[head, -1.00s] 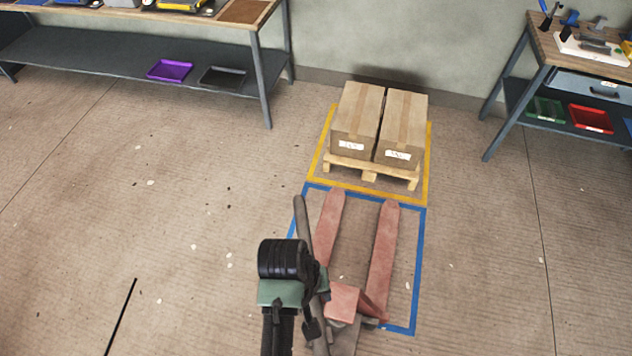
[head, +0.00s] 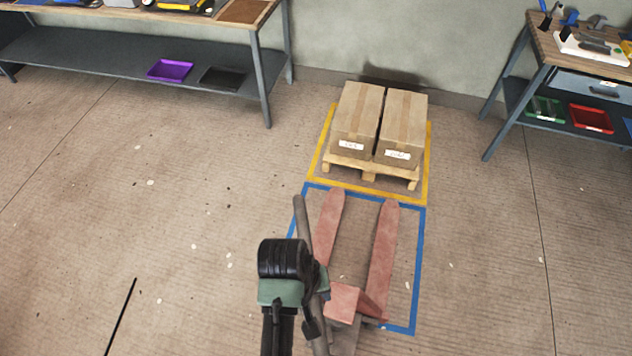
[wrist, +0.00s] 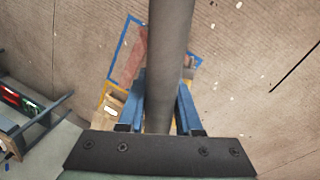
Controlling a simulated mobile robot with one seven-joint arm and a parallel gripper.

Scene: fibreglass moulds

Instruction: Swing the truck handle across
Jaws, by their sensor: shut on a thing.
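The red pallet truck (head: 385,255) stands on the floor inside the blue outline, its two forks towards the back. Its grey handle (head: 303,225) is a long bar at the truck's left side, partly hidden by my arm. In the wrist view the handle (wrist: 170,50) runs up the middle between the blue fingers. My gripper (wrist: 162,103) is shut on the handle. In the head view the fingers are hidden behind my wrist.
Two cardboard boxes (head: 357,115) sit on a wooden pallet (head: 370,172) inside a yellow outline (head: 424,165) beyond the forks. A workbench (head: 262,80) stands back left, another (head: 525,65) at right. The floor on the left is mostly clear.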

